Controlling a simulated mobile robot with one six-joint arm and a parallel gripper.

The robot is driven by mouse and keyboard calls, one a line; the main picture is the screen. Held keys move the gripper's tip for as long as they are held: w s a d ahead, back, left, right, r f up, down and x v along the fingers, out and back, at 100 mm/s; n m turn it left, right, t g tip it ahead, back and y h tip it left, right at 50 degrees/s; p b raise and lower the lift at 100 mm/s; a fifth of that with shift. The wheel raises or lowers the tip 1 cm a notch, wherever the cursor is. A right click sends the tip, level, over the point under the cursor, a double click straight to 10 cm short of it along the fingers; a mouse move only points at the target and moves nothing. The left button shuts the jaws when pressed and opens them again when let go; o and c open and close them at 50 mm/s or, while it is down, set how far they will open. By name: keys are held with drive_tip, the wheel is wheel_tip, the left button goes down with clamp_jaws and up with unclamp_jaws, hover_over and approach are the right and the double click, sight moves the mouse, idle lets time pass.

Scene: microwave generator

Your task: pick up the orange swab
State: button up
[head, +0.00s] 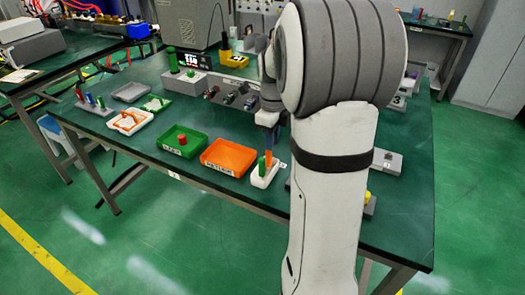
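An orange upright stick, seemingly the orange swab (268,158), stands in a small white holder (262,181) near the table's front edge. A green stick (262,166) stands beside it in the same holder. My gripper (267,122) points down directly above the orange stick, at or very near its top. The fingers are small and partly merged with the stick, so I cannot tell whether they touch or grip it. My arm hides the table to the right of the holder.
An orange tray (229,157) and a green tray (169,149) with a red item (182,140) lie left of the holder. A white tray (115,127) is further left. A grey rack (207,85) stands behind. Small blocks lie to the right, past my arm.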

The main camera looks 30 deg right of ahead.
sight(269, 166)
drive_tip(key=f, duration=0.4)
drive_tip(key=f+b, duration=0.1)
drive_tip(key=f, duration=0.2)
drive_tip(key=shift+w+a, duration=0.3)
drive_tip(key=shift+c, duration=0.3)
clamp_jaws()
